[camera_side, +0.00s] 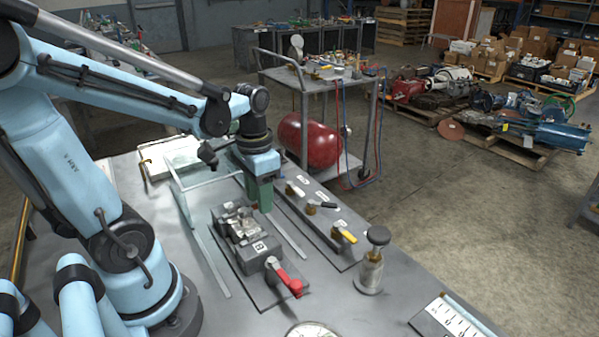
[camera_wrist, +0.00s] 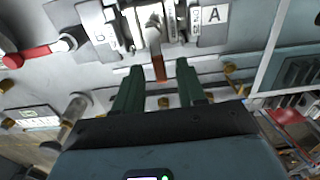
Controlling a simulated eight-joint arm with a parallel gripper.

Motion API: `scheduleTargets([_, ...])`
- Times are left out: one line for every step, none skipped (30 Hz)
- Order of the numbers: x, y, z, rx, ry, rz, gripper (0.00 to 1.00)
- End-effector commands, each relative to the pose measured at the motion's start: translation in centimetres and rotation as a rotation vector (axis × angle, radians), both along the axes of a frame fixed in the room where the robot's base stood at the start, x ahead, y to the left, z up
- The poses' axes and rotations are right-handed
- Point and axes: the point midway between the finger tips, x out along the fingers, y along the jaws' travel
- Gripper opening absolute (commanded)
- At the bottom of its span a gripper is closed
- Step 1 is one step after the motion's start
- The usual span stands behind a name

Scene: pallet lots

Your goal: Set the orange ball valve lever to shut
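In the wrist view an orange-brown lever (camera_wrist: 159,70) hangs from a silver valve body on a grey block, pointing towards my gripper. It lies in the gap between the fingertips as seen; contact cannot be told. My gripper (camera_wrist: 157,74) has two green fingers, spread apart with nothing clearly held. A plate marked A (camera_wrist: 213,13) is right of the valve in the wrist view.
A red lever (camera_side: 288,281) sits at the block's front; it also shows in the wrist view (camera_wrist: 30,52). A panel beside has white (camera_side: 295,190), black (camera_side: 324,205) and yellow (camera_side: 347,235) levers. A metal cylinder with a dark knob (camera_side: 371,268) stands at the right.

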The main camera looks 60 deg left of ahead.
Motion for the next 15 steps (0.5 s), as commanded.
scheduleTargets([0.0, 0.0, 0.0, 0.0, 0.0, 0.0, 0.4])
scheduleTargets([0.0, 0.0, 0.0, -0.001, 0.0, 0.0, 0.4])
scheduleTargets([0.0, 0.0, 0.0, -0.001, 0.0, 0.0, 0.4])
scheduleTargets([0.0, 0.0, 0.0, -0.001, 0.0, 0.0, 0.4])
scheduleTargets([0.0, 0.0, 0.0, -0.001, 0.0, -0.001, 0.4])
scheduleTargets([0.0, 0.0, 0.1, -0.001, 0.0, -0.001, 0.4])
scheduleTargets([0.0, 0.0, 0.1, -0.001, 0.0, -0.001, 0.4])
scheduleTargets([0.0, 0.0, 0.2, -0.001, 0.0, -0.001, 0.4])
scheduleTargets([0.0, 0.0, 0.4, -0.001, 0.0, -0.001, 0.4])
scheduleTargets([0.1, 0.0, 0.6, -0.001, 0.0, -0.001, 0.4])
scheduleTargets([0.0, 0.0, 0.8, -0.001, 0.0, -0.001, 0.4])
scheduleTargets([0.0, 0.0, 1.1, -0.001, 0.0, -0.001, 0.4])
scheduleTargets([0.0, 0.0, 1.4, -0.001, 0.0, -0.001, 0.4])
scheduleTargets([0.0, 0.0, 1.8, -0.001, 0.0, -0.001, 0.4])
scheduleTargets([0.0, 0.0, 2.2, -0.001, 0.0, -0.001, 0.4])
